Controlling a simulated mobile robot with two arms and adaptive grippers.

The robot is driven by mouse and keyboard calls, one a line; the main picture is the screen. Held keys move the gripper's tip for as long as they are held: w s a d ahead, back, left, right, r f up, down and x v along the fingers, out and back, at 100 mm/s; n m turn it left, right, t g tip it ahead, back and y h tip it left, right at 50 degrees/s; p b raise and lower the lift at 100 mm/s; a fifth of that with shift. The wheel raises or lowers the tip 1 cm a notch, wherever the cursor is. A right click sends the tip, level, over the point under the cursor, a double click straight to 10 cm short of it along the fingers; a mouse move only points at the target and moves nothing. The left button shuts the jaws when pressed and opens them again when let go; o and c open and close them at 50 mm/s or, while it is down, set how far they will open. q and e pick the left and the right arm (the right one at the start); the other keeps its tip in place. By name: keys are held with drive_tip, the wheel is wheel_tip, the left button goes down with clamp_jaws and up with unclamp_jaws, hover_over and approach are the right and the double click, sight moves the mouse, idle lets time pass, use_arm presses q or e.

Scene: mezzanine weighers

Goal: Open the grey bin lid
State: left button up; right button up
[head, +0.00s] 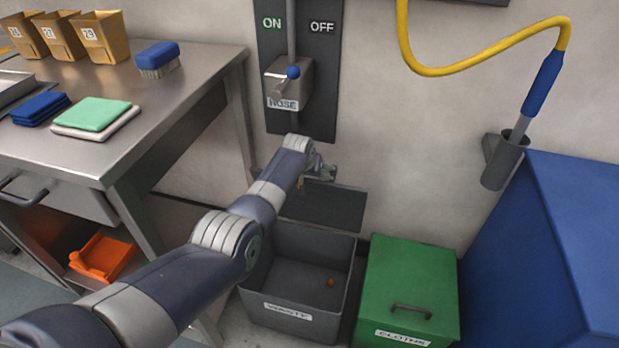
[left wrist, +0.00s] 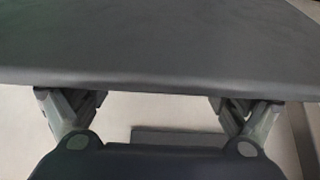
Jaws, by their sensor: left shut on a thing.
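The grey bin (head: 293,318) stands on the floor against the wall, with a white label on its front. My left gripper (head: 318,173) is at the lid's upper edge, shut on the lid. In the left wrist view the lid (left wrist: 160,42) fills the top, and its edge hides the fingertips of my left gripper (left wrist: 158,103). My right gripper is not in view.
A green bin (head: 411,285) with a closed lid stands right of the grey bin. A large blue box (head: 560,230) is further right. A steel table (head: 190,80) is at left. The hose switch box (head: 289,84) is on the wall above the lid.

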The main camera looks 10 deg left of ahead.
use_arm(q)
drive_tip(key=shift+w+r, duration=0.55)
drive_tip(key=shift+w, duration=0.35)
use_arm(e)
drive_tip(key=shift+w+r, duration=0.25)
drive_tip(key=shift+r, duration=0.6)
use_arm(q)
drive_tip(key=shift+o, duration=0.2)
drive_tip(key=shift+w+f, duration=0.1)
drive_tip(key=shift+f, duration=0.05)
drive_tip(key=o, duration=1.2)
drive_tip(key=shift+f, duration=0.2)
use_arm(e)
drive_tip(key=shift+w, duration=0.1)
use_arm(q)
drive_tip(key=shift+v, duration=1.05)
drive_tip(key=v, duration=1)
drive_tip(key=shift+f, duration=0.1)
